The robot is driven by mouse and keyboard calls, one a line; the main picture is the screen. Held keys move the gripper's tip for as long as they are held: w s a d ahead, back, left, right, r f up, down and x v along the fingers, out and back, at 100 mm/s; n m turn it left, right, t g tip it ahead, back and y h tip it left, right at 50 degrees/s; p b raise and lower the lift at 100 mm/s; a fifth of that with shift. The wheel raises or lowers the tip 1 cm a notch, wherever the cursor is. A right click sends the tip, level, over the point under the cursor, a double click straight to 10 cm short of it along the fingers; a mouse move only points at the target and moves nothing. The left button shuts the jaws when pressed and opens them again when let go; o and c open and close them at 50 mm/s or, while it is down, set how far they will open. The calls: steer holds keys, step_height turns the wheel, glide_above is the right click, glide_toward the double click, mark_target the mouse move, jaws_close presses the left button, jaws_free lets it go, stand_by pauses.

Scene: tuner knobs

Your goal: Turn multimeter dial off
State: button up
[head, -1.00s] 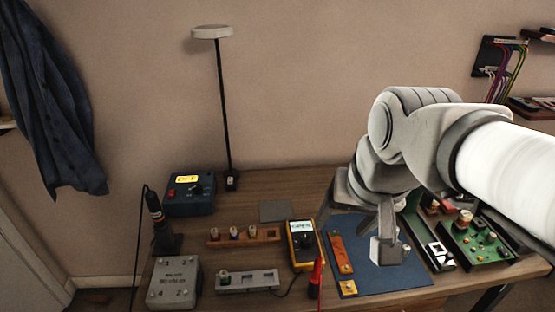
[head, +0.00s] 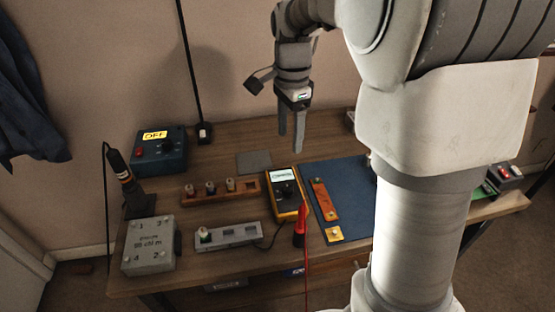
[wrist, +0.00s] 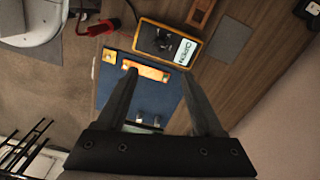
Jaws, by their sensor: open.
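The yellow-edged multimeter (head: 296,213) lies on the bench left of the blue mat. Its black dial (head: 285,189) sits below a lit display (head: 283,175); the pointer direction is too small to tell. My gripper (head: 290,143) is open and empty, pointing down, and appears above and behind the multimeter in the head view. In the wrist view, the multimeter (wrist: 143,40) and its dial (wrist: 163,41) show beyond the fingertips of my gripper (wrist: 157,74), which are apart from it.
A red probe (head: 301,222) stands close in front of the multimeter. A copper-coloured bar (head: 323,202) lies on the blue mat (head: 345,185). A wooden knob rack (head: 221,190), grey tray (head: 227,235), blue box (head: 161,155) and grey box (head: 148,246) are left. A flat grey pad (head: 254,162) lies behind.

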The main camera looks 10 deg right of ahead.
mark_target(288, 188)
step_height(288, 188, down, 17)
steer(key=b, duration=0.3)
steer(key=shift+r+b, duration=0.1)
steer(key=shift+b, duration=0.25)
jaws_close()
